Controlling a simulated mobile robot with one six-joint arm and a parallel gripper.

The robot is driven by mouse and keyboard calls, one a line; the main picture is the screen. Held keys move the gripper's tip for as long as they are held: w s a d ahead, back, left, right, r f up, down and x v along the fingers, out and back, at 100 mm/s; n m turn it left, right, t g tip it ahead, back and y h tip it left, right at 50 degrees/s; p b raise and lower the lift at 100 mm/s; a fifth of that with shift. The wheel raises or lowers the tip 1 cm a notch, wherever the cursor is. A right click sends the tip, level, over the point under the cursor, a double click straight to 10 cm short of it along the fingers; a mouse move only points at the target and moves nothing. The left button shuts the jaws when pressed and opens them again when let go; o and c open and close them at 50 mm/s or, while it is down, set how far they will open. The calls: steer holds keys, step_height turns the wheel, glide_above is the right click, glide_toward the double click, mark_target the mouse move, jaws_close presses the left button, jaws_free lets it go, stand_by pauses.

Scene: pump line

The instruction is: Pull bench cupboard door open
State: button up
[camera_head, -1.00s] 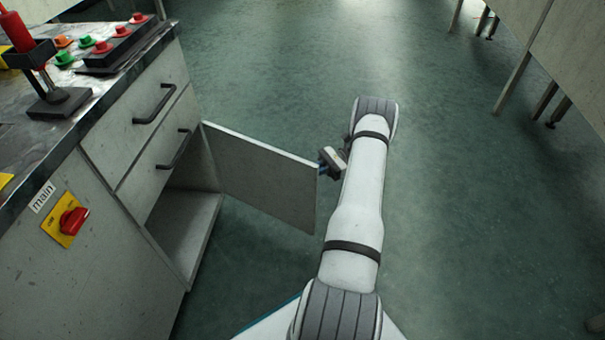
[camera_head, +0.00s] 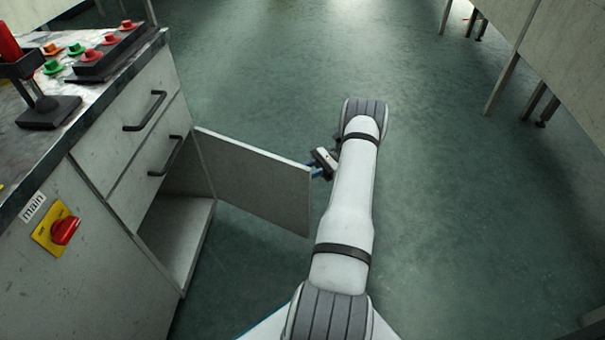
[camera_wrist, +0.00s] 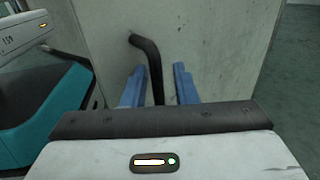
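The bench cupboard door (camera_head: 255,182) is a grey panel standing wide open, swung out from the bench (camera_head: 110,255). Its inside face shows in the head view. In the wrist view the door's outer face (camera_wrist: 225,55) carries a black bar handle (camera_wrist: 152,62). My gripper (camera_head: 318,170) is at the door's free edge, on the outer side. In the wrist view the two blue fingers of my gripper (camera_wrist: 158,80) are apart, one on each side of the handle, with a gap visible at least on the right.
The open cupboard (camera_head: 180,235) shows a bare floor inside. Drawers with black handles (camera_head: 146,112) are above it. A red switch on a yellow plate (camera_head: 62,232) is on the bench side. Green floor (camera_head: 450,230) is clear to the right, with table legs further off.

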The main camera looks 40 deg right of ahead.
step_height(320, 180, up, 9)
steer(key=p, duration=0.3)
steer(key=shift+r, duration=0.1)
steer(key=shift+c, duration=0.6)
